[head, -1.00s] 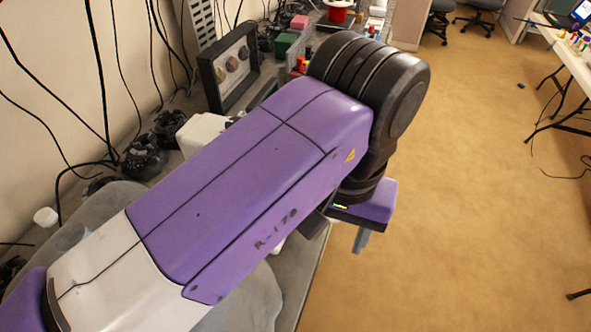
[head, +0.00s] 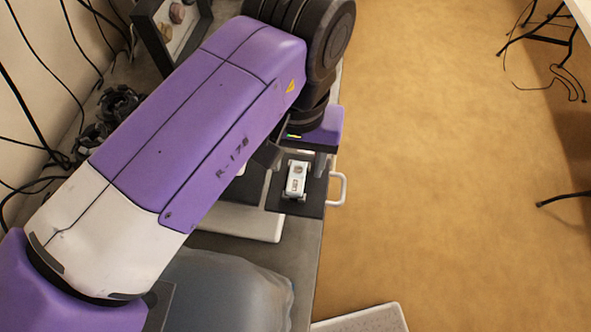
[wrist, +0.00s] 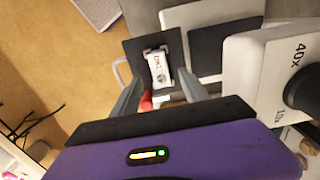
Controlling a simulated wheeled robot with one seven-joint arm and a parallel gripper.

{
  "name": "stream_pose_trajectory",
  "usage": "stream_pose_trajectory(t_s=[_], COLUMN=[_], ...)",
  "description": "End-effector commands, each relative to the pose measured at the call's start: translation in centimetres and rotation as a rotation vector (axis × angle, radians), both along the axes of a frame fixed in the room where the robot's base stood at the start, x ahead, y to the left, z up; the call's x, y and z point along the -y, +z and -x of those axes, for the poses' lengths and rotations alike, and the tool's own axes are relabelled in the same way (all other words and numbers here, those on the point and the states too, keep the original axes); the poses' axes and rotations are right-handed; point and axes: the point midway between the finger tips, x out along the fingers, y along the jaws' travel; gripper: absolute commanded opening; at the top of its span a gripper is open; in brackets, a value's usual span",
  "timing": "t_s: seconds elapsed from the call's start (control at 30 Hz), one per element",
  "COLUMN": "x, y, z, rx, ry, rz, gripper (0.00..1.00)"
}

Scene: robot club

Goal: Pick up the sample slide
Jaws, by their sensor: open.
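The sample slide appears to be a small white, labelled piece (head: 297,179) with dark markings. It lies on a black square plate (head: 313,207) at the bench's right edge. In the wrist view the white piece (wrist: 158,67) shows beyond my gripper (wrist: 160,73), between the two grey fingers in the picture. My gripper (head: 294,160) is open and nothing is held. In the head view my purple arm covers part of the bench left of the plate. I cannot tell the exact height of the fingertips above the piece.
A white handle (head: 341,189) sticks out from the plate's right side. A white device marked 40x (wrist: 262,68) stands close to the right in the wrist view. A small red thing (wrist: 146,101) shows near the left finger. Open floor (head: 450,200) lies right of the bench.

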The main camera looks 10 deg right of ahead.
Motion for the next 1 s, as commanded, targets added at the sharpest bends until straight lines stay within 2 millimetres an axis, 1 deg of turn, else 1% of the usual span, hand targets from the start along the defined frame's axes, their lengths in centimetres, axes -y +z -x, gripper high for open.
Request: stream_pose_trajectory(t_s=[0.2,0.27,0.4,0.57,0.6,0.67,0.7,0.83,1.0], x=[-0.1,-0.1,-0.1,0.0,0.0,0.0,0.0,0.0,0.0], y=[-2.9,-3.5,-4.0,-4.0,-4.0,-4.0,-4.0,-4.0,-3.9], z=[0.0,0.1,0.0,0.0,0.0,0.0,0.0,0.0,0.0], rx=[-0.003,-0.003,0.000,0.000,0.000,0.000,0.000,0.000,0.000], ry=[0.001,0.001,0.000,0.000,0.000,0.000,0.000,0.000,0.000], rz=[0.001,0.001,0.000,0.000,0.000,0.000,0.000,0.000,0.000], gripper=[0.53,0.53,0.53,0.53,0.45,0.33,0.25,0.00,0.00])
